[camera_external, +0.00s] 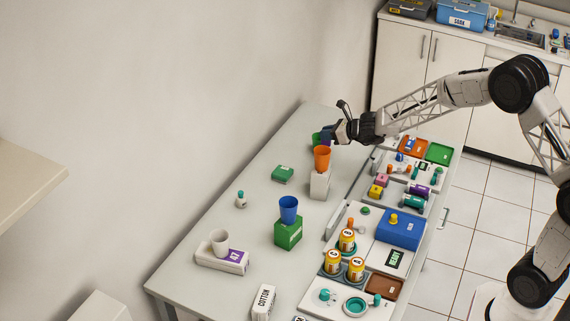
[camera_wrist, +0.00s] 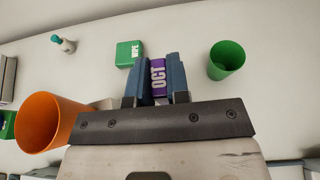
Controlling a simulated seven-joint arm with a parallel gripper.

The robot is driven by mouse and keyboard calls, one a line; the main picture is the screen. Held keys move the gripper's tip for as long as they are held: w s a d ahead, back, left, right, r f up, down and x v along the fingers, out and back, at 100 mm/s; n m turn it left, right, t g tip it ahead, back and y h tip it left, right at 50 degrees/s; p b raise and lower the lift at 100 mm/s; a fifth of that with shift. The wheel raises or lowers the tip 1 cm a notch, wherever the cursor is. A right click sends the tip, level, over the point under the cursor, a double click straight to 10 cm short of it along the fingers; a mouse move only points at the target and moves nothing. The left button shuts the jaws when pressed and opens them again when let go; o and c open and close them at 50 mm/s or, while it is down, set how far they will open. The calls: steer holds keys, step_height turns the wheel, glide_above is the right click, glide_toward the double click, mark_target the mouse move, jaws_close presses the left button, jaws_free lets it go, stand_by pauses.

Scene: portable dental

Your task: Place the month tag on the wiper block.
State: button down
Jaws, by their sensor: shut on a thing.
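The month tag, a purple block marked OCT (camera_wrist: 158,78), is between the two blue fingers of my gripper (camera_wrist: 156,62). In the external view my gripper (camera_external: 326,136) is at the far end of the table, beside the orange cup, and the tag there is mostly hidden. The wiper block is a small green block marked WIPE (camera_wrist: 129,54). It lies flat on the table with a bare top, ahead and a little left of the tag in the wrist view. In the external view the wiper block (camera_external: 283,174) is left of the orange cup, apart from my gripper.
An orange cup (camera_external: 322,158) stands on a white box (camera_external: 319,185) close to my gripper. A green cup (camera_wrist: 227,60) stands to the right in the wrist view. A blue cup (camera_external: 288,208) tops a green box. A small teal-capped bottle (camera_external: 241,199) stands left of the wiper block.

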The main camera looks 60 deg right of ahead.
steer(key=w+a+r+n+y, duration=0.2)
steer(key=w+a+n+y, duration=0.2)
steer(key=w, duration=0.3)
steer(key=n+g+y, duration=0.4)
steer(key=n+y, duration=0.1)
glide_above(283, 171)
steer(key=shift+f, duration=0.5)
steer(key=shift+f, duration=0.15)
steer(key=shift+f, duration=3)
steer(key=shift+f, duration=1.9)
steer(key=shift+f, duration=0.15)
